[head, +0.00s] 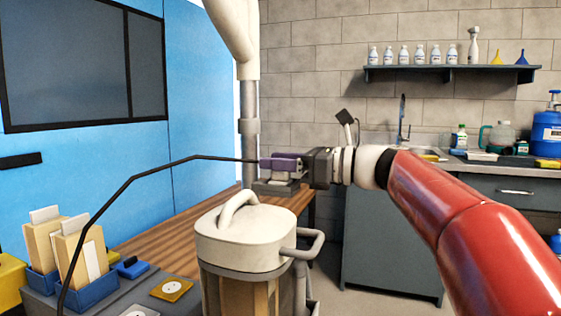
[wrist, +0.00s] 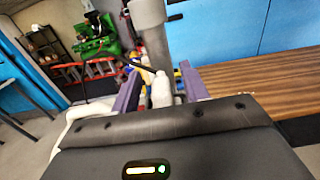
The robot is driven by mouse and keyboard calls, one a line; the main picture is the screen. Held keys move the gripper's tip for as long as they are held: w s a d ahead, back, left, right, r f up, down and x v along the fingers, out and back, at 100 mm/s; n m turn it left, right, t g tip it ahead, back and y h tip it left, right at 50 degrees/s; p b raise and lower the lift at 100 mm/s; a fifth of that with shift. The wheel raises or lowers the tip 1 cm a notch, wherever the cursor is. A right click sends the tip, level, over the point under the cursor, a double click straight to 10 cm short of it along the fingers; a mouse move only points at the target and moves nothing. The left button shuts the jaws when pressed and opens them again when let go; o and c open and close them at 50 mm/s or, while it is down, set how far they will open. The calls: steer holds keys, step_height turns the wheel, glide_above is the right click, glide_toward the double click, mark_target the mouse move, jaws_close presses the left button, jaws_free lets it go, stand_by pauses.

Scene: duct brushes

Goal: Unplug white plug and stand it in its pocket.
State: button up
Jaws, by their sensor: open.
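My gripper (head: 270,163) has purple fingers and reaches left across the middle of the head view. In the wrist view its two fingers (wrist: 162,78) are apart, with the white plug (wrist: 161,92) between them. I cannot tell whether either finger touches the plug. A black cord (head: 128,180) arcs from the lower left to the fingertips, and its end shows at the plug in the wrist view (wrist: 141,67). In the head view the fingers hide most of the plug. A grey block (head: 275,188) stands on the wooden bench under the gripper. I cannot make out which pocket is the plug's.
A white-lidded canister (head: 246,238) with a handle stands in front of the wooden bench (head: 170,240). Blue holders (head: 92,294) with beige pieces, a small blue block (head: 131,268) and a yellow socket plate (head: 171,290) are at lower left. A grey pipe (head: 249,130) rises behind.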

steer(key=s+d+r+p, duration=0.2)
steer(key=d+r+p, duration=0.1)
steer(key=d+r, duration=0.2)
steer(key=shift+v, duration=1.2)
steer(key=shift+w, duration=0.1)
